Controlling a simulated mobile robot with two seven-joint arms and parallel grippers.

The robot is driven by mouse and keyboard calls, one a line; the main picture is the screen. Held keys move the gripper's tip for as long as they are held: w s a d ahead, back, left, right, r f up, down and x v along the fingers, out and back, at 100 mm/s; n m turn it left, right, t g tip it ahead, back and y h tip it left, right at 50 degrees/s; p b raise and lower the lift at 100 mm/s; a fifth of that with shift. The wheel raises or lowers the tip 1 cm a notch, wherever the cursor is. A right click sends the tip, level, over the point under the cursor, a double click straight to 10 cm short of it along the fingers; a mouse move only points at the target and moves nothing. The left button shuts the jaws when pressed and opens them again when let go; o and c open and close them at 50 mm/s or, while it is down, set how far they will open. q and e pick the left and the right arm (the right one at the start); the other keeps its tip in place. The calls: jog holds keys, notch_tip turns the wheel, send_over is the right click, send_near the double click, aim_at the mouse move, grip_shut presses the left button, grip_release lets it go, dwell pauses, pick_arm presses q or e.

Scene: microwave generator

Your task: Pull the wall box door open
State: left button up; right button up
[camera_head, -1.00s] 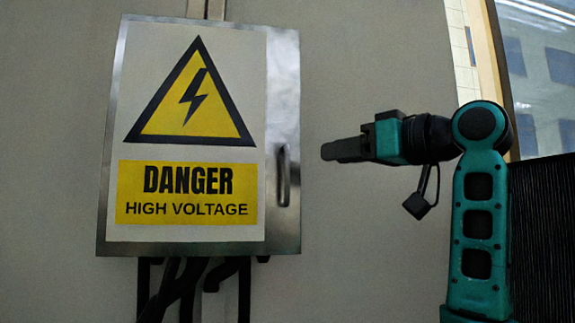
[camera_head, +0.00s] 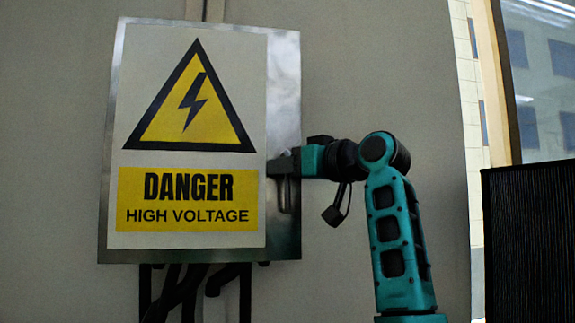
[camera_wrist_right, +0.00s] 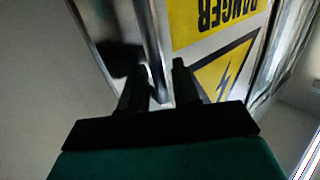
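The wall box (camera_head: 285,80) is a grey metal cabinet with a yellow and white danger sign on its front. Its door looks closed. The dark upright door handle (camera_head: 285,195) is on the right side of the front, its upper part covered by my right gripper (camera_head: 275,165). In the right wrist view, the two black fingers (camera_wrist_right: 161,72) are apart, with the sign panel's edge and shiny metal showing beyond and between them. Whether they touch the handle cannot be told. My left gripper is not in view.
Black cables and pipes (camera_head: 185,290) run down below the box. A dark ribbed panel (camera_head: 530,240) stands at the right, with a window (camera_head: 545,80) behind. The grey wall (camera_head: 385,70) right of the box is bare.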

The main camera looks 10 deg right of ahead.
grip_shut()
dwell(0.6)
